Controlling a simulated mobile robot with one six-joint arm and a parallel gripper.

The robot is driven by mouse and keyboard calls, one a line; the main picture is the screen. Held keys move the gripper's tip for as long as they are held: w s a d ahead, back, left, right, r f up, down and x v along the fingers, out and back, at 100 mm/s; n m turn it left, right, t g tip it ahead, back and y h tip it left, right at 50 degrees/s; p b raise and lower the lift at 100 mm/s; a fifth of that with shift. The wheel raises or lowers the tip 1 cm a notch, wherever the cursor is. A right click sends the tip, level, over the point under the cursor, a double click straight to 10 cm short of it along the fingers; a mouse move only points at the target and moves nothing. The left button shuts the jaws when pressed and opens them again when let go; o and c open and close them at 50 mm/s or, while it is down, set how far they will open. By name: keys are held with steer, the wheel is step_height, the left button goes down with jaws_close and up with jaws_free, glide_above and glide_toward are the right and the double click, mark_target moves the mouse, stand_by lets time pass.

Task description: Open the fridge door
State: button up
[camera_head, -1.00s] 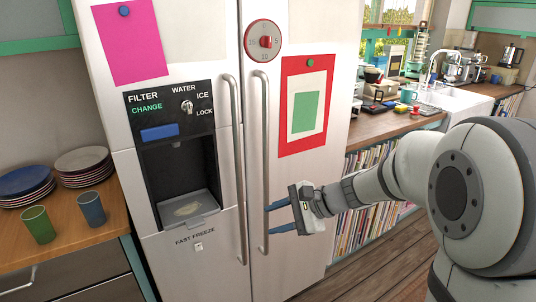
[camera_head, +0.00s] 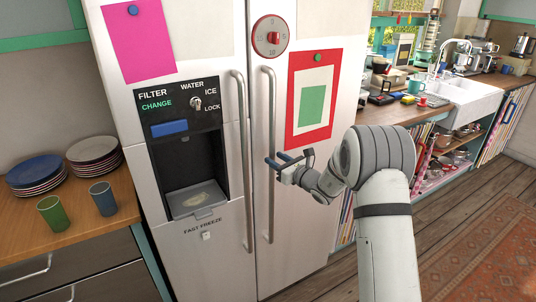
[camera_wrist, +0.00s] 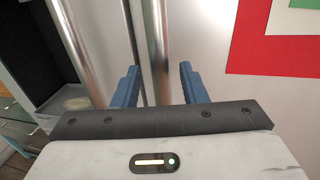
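The white double-door fridge (camera_head: 290,240) stands closed in the head view, with two long vertical metal handles side by side. The right door's handle (camera_head: 270,110) shows in the wrist view (camera_wrist: 157,45) between my fingers. The left door's handle (camera_head: 241,130) also shows there (camera_wrist: 82,45), left of both fingers. My gripper (camera_head: 278,160) is open at about mid-height of the right handle. Its blue fingers (camera_wrist: 159,84) lie on either side of that handle, with gaps visible on both sides. Contact with the handle cannot be told.
A water dispenser (camera_head: 190,150) is set in the left door. Red-framed paper (camera_head: 325,80) and a dial (camera_head: 270,38) are on the right door. A wooden counter (camera_head: 80,225) with plates and cups stands left. A sink counter (camera_head: 400,108) stands right. Floor (camera_head: 440,215) is open at the lower right.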

steer(key=shift+x, duration=1.4)
steer(key=shift+c, duration=0.6)
jaws_close()
